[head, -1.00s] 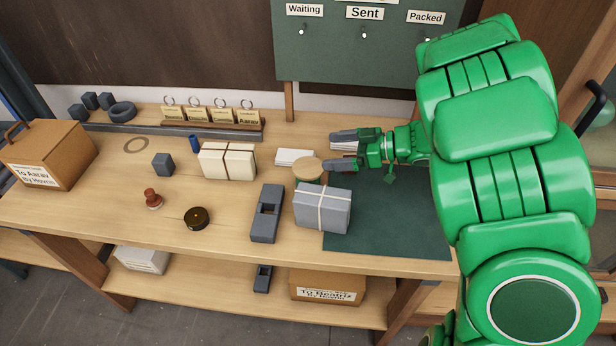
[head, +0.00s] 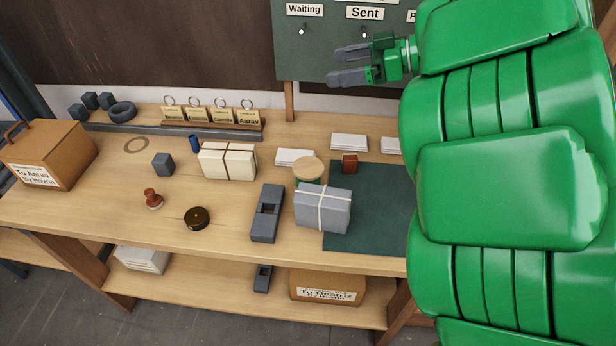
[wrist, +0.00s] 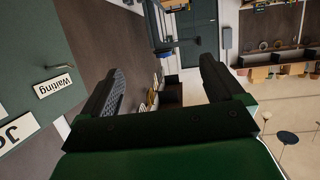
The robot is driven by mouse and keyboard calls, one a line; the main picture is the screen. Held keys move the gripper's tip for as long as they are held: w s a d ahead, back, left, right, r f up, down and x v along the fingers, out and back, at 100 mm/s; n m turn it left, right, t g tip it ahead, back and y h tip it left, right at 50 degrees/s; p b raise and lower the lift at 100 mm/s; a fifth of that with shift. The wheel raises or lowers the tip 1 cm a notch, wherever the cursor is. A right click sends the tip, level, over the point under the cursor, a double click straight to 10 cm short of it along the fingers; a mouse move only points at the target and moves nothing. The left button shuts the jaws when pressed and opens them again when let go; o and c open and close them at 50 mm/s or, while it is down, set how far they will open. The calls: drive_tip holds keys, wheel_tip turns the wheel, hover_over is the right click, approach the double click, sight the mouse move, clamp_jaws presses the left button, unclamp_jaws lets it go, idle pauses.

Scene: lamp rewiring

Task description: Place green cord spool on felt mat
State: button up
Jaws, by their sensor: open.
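The green cord spool (head: 308,168) stands upright, with a pale wooden disc on top and a little green showing below. It is at the back left corner of the dark green felt mat (head: 375,215); its base is hidden behind the grey parcel, so I cannot tell whether it touches the mat. My gripper (head: 338,65) is open and empty, high above the bench in front of the green board. In the wrist view its two fingers (wrist: 160,68) are spread with nothing between them; neither spool nor mat shows there.
A grey tied parcel (head: 322,208) lies over the mat's left edge. A red-brown block (head: 349,164) is at its back edge. White card stacks (head: 349,142) lie behind. A dark plane-like block (head: 266,213) is left of the parcel. My arm covers the mat's right side.

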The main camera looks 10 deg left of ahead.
drive_tip(key=w+a+r+n+t+h, duration=0.1)
drive_tip(key=w+a+r+n+t, duration=0.15)
drive_tip(key=w+r+t, duration=0.4)
drive_tip(key=w+a+r+n+t+h, duration=0.1)
drive_tip(key=w+a+r+n+t, duration=0.15)
drive_tip(key=w+r, duration=0.65)
drive_tip(key=w+d+r+m+t+h, duration=0.1)
drive_tip(key=w+d+r+t+h, duration=0.6)
drive_tip(key=w+r+h, duration=0.25)
drive_tip(key=n+g+h, duration=0.3)
drive_tip(key=n+g, duration=0.8)
drive_tip(key=g, duration=0.7)
hover_over(308, 169)
wheel_tip(308, 169, down, 24)
drive_tip(key=f, duration=3.4)
drive_tip(key=shift+w+a+f, duration=0.1)
drive_tip(key=shift+w+f, duration=0.05)
drive_tip(key=shift+w, duration=0.25)
drive_tip(key=c, duration=1)
